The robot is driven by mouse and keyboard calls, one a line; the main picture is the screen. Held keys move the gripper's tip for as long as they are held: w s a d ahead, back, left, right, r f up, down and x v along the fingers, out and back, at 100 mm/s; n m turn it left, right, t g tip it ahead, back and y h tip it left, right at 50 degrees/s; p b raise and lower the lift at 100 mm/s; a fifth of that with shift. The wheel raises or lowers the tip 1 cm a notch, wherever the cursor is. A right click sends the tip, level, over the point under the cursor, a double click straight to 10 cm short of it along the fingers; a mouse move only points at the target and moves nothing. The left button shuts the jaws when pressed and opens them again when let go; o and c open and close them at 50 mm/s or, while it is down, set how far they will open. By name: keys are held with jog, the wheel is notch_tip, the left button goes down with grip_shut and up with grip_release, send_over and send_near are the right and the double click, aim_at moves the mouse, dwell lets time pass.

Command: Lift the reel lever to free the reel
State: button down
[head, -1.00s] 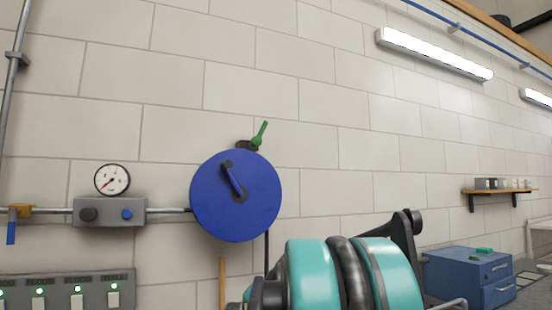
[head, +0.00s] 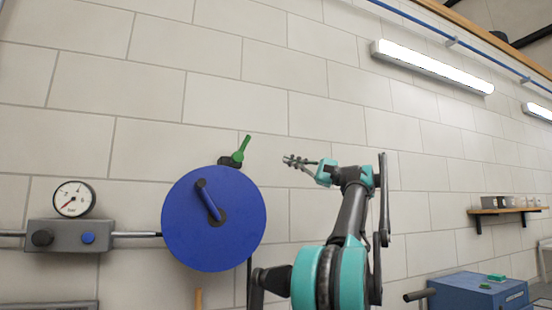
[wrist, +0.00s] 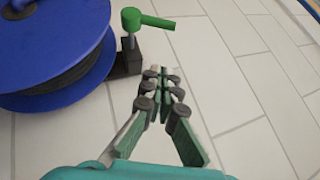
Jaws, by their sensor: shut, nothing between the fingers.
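The blue reel (head: 190,235) is mounted on the brick wall, with a dark crank handle on its face. The green reel lever (head: 242,149) sits on a small dark block at the reel's upper right and tilts up and to the right. In the wrist view, the lever (wrist: 155,22) is at the top, its arm pointing right, and the reel (wrist: 60,50) fills the upper left with dark hose wound between its flanges. My gripper (head: 287,160) is shut and empty, to the right of the lever and apart from it. In the wrist view, my gripper (wrist: 160,72) lies below the lever.
A pressure gauge (head: 74,199) on a grey regulator block (head: 70,237) is left of the reel. A blue drawer box (head: 470,295) stands at lower right, and a wall shelf (head: 505,211) is at far right. The wall between gripper and lever is clear.

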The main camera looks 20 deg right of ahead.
aim_at(242, 148)
jog(key=s+a+x, duration=0.1)
jog(key=s+x, duration=0.1)
jog(key=x, duration=1)
jog(key=shift+s+a+r, duration=0.2)
jog(key=shift+a, duration=0.1)
jog(key=shift+a, duration=0.1)
jog(key=shift+a+r, duration=0.45)
